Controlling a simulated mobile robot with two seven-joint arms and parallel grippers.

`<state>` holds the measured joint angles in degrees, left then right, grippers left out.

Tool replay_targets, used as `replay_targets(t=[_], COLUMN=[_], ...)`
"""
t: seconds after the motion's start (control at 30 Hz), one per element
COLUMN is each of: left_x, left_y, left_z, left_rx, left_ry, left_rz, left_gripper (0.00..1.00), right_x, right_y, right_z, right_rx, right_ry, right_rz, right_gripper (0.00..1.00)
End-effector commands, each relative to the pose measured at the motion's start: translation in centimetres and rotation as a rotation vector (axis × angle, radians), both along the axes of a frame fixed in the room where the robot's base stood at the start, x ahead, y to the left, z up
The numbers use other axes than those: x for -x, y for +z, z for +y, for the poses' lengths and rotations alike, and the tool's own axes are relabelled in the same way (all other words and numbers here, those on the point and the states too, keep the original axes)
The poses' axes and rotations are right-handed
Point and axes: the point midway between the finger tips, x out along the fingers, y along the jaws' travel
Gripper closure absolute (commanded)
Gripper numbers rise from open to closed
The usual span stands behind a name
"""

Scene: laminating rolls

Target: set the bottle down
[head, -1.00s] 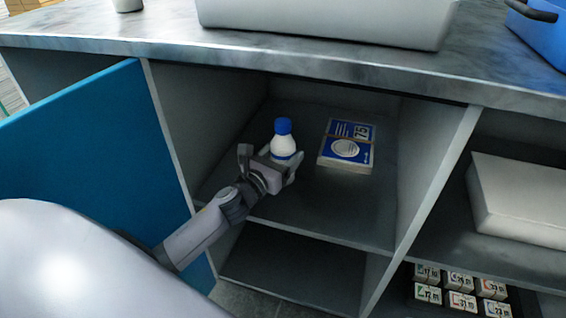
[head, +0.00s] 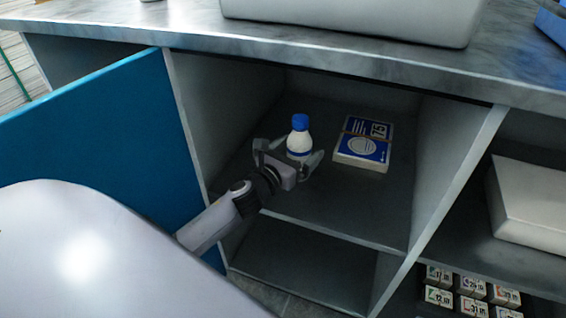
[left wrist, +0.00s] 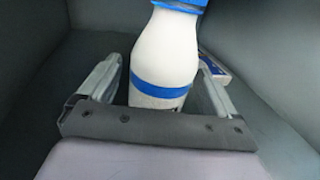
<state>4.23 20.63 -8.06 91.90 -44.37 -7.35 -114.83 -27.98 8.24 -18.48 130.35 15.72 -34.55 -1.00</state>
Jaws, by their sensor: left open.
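The bottle (head: 299,143) is white with a blue cap and a blue band. It stands upright on the upper shelf (head: 340,215) inside the open cabinet. My left gripper (head: 290,158) is open, with one finger on each side of the bottle. In the left wrist view the bottle (left wrist: 165,55) rises between the two spread fingers (left wrist: 160,90), with gaps visible at both sides. The bottle's base is hidden behind the gripper's palm. My right gripper is not in view.
A blue and white pack (head: 363,145) marked 75 lies right of the bottle on the same shelf. The blue cabinet door (head: 100,140) stands open at left. A divider (head: 455,185) bounds the compartment at right. Small labelled boxes (head: 470,290) sit low at right.

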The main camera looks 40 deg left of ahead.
Motion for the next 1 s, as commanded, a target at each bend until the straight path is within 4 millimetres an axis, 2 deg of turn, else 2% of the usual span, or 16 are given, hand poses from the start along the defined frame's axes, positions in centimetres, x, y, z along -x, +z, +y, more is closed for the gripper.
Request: replay_targets(t=[0.27,0.6,0.8,1.0], left_x=[4.2,9.4,11.2,11.6], left_y=[-0.1,-0.2,-0.1,0.0], left_z=[0.1,0.2,0.3,0.3], left_rx=[0.002,0.002,0.001,0.008], left_ry=[-0.001,0.000,0.000,0.000], left_rz=[0.004,0.003,0.002,0.001], left_gripper=[0.08,0.08,0.08,0.08], right_x=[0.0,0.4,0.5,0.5], right_y=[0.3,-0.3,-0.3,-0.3], right_z=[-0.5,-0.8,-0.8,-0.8], right_rx=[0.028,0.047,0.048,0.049], right_ry=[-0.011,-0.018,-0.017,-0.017], right_rz=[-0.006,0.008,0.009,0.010], right_gripper=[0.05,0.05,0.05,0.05])
